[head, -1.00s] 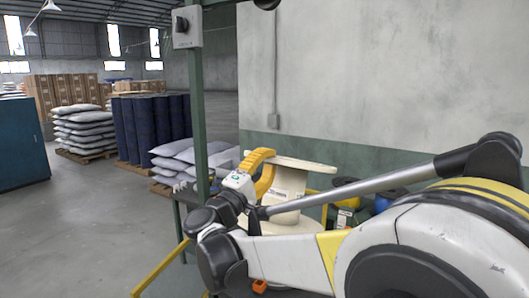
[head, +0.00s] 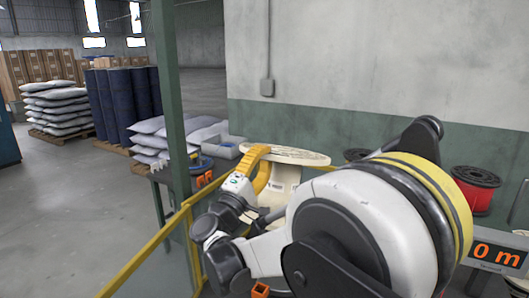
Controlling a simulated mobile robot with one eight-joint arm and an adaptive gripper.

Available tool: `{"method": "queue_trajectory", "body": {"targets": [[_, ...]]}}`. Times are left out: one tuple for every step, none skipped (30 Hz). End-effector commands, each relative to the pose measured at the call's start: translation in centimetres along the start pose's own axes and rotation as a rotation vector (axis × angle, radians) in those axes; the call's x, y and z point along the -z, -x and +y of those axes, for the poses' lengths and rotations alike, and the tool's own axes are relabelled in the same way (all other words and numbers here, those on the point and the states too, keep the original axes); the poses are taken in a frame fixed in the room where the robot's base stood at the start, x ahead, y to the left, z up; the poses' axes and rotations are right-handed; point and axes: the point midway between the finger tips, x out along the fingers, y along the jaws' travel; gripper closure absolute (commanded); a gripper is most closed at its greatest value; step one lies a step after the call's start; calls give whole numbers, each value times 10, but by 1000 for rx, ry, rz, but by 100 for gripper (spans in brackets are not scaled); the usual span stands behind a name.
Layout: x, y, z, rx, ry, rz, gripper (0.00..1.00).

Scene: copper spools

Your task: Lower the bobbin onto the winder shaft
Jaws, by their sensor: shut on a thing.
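The bobbin (head: 285,154) is a large cream spool with a round top flange and a pale core, in the middle of the head view. Its top flange tilts slightly down to the right in the picture. My gripper (head: 260,167), with yellow fingers, is shut on the bobbin at its left side, by the flange edge. My own arm hides the bobbin's lower part and what is under it. I cannot make out the winder shaft, nor tell whether the bobbin touches it.
A red spool with black flanges (head: 476,190) stands at the right, above an orange-digit display (head: 496,256). A yellow rail (head: 150,250) and green post (head: 170,100) stand left of my arm. A grey bin (head: 228,147) lies behind. The wall is close behind the bobbin.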

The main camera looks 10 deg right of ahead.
Motion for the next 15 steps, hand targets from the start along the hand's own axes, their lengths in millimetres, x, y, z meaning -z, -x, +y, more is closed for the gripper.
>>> {"method": "queue_trajectory", "body": {"targets": [[0, 1, -2, -3, 1, 0, 100], [0, 2, -3, -3, 1, 0, 100], [0, 2, -5, -3, 1, 0, 100], [0, 3, -6, -3, 1, 0, 100], [0, 4, -8, -3, 1, 0, 100], [0, 6, -11, -3, 1, 0, 100], [0, 7, -13, -3, 1, 0, 100], [0, 8, -16, -3, 1, 0, 100], [0, 10, -20, -3, 1, 0, 100], [0, 11, -22, -3, 1, 0, 100], [0, 12, -25, -3, 1, 0, 100], [0, 14, -29, -2, 0, 0, 100], [0, 16, -32, -2, 0, 0, 100], [0, 17, -34, -2, 0, 0, 100], [0, 19, -38, -2, 0, 0, 100]]}}
